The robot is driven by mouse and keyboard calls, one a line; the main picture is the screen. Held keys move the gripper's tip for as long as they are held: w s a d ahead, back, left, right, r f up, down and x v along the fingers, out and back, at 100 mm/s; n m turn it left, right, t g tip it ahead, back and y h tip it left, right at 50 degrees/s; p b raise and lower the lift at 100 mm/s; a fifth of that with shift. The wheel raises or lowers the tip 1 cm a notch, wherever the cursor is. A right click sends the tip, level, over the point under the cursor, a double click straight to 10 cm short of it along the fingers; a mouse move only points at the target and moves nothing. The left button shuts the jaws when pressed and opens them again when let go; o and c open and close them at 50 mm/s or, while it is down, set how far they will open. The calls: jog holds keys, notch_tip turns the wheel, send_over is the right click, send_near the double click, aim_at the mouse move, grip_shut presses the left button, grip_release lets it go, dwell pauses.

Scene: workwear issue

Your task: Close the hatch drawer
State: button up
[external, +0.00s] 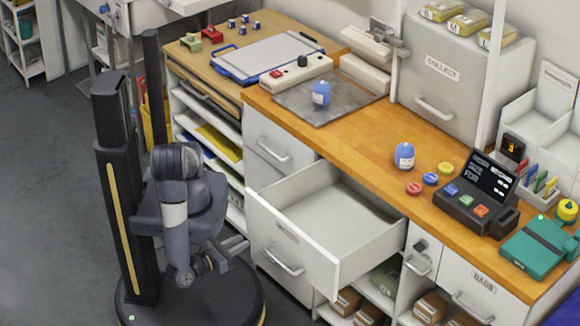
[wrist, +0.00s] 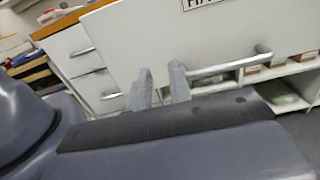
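The hatch drawer (external: 340,215) is a white drawer pulled out from under the wooden counter, and its inside looks empty. Its front (wrist: 185,35) carries a partly cut-off label starting "HA" (wrist: 200,3) and a bar handle (external: 283,263); the handle also shows in the wrist view (wrist: 235,61). My gripper (external: 240,246) is just left of the drawer front. In the wrist view its two fingers (wrist: 161,75) stand apart with nothing between them, near the handle's left end. I cannot tell whether they touch the drawer front.
Closed drawers (external: 268,147) stand left of the open one. Right of it are a small drawer (external: 419,260) and shelves with brown packages (external: 432,306). The floor at left (external: 45,200) is clear.

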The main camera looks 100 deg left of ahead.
aim_at(267, 228)
jog(key=x, duration=0.6)
jog(key=shift+w+a, duration=0.1)
jog(key=shift+a, duration=0.05)
grip_shut()
jog(key=shift+w+a+f, duration=0.1)
jog(key=shift+w+a, duration=0.35)
jog(key=shift+w, duration=0.05)
jog(key=b+x, duration=0.1)
jog(key=x, duration=2.6)
jog(key=shift+w+a+f, duration=0.1)
jog(key=shift+w+a, duration=0.05)
jog(key=shift+a, duration=0.1)
jog(key=shift+w+a, duration=0.35)
jog(key=shift+w, duration=0.05)
jog(key=shift+w+r, duration=0.1)
jog(key=shift+r, duration=0.1)
